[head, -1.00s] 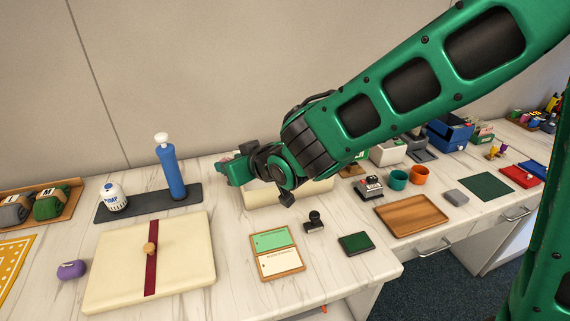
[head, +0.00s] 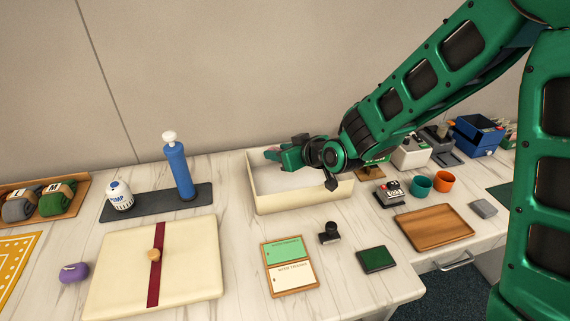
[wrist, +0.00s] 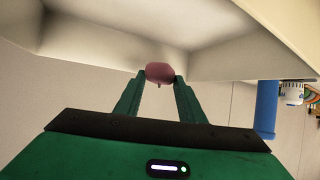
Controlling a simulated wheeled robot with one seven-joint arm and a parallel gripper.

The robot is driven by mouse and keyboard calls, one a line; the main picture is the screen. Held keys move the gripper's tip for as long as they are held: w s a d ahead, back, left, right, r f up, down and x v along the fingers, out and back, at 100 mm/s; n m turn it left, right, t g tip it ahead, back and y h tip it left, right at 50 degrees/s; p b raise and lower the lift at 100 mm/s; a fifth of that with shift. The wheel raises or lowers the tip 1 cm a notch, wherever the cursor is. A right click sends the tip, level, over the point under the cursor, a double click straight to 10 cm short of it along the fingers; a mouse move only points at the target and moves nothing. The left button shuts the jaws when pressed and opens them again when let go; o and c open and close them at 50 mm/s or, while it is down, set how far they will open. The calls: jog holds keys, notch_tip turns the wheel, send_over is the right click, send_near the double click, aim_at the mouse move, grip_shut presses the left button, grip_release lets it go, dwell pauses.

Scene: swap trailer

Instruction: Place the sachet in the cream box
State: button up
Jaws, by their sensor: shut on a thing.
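The cream box (head: 305,202) stands open on the table, and its pale inside shows below my gripper. My gripper (head: 272,156) is over the back left part of the box in the head view. It is shut on a small dull-pink sachet (wrist: 158,71), held between the fingertips in the wrist view. The box's inner walls (wrist: 215,18) fill the top of the wrist view. The sachet's height above the box floor is hard to tell. My wrist hides part of the box's back right.
A cream lid (head: 193,262) with a maroon band lies at front left. A blue pump (head: 177,170) and white timer (head: 119,196) stand on a dark mat left of the box. A card holder (head: 289,264), stamp (head: 329,233) and wooden tray (head: 435,227) lie in front and right.

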jog(key=shift+w+d+f, duration=0.6)
jog(key=shift+d, duration=0.05)
jog(key=shift+f, duration=1.95)
jog(key=o, duration=1)
jog(key=shift+r, duration=0.1)
